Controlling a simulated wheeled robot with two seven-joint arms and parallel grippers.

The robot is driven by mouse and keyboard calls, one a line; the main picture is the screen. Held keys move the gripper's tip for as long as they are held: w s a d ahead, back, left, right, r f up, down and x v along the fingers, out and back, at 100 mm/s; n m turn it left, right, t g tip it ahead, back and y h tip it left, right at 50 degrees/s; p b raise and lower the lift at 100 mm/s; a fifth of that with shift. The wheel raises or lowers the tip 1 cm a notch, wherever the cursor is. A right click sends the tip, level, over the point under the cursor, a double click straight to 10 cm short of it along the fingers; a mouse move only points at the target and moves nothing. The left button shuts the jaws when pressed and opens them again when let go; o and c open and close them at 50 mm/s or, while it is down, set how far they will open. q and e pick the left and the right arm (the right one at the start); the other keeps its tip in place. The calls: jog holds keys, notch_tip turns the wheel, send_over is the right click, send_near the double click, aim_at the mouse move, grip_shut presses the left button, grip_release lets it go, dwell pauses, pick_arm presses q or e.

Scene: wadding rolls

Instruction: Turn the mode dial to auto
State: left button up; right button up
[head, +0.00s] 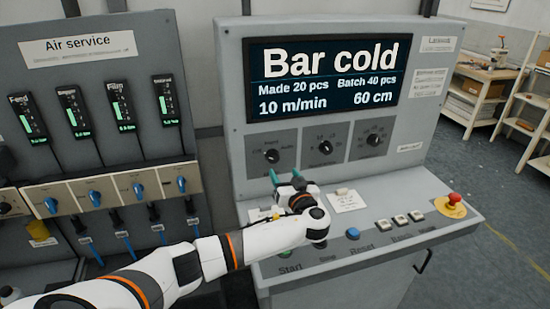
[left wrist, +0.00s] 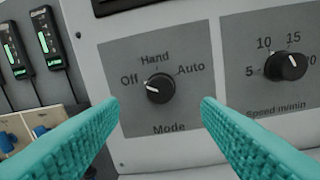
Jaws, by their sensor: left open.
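The mode dial (head: 272,156) is a black round knob on a grey plate at the left of the console's sloped face. In the left wrist view the mode dial (left wrist: 160,89) sits under the labels Off, Hand and Auto. Its white mark points left, towards Off. My left gripper (head: 284,175) has teal ribbed fingers and is just below and in front of the dial. In the left wrist view the fingers are open and empty, apart from the dial, which shows between them farther off. My right gripper is not in view.
A speed dial (left wrist: 287,65) is right of the mode plate, with a third dial (head: 374,139) beyond. The screen (head: 325,78) above reads "Bar cold". The lower panel holds a blue Reset button (head: 353,233) and a red emergency stop (head: 454,198). An air service panel (head: 90,90) stands left.

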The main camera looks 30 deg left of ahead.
aim_at(274, 159)
pick_arm(q)
jog(key=p+x, duration=0.1)
jog(key=x, duration=0.6)
jog(key=shift+f, duration=0.15)
jog(key=shift+w+a, duration=0.4)
jog(key=shift+a, duration=0.05)
jog(key=shift+w+a, duration=0.1)
jog(key=shift+a, duration=0.05)
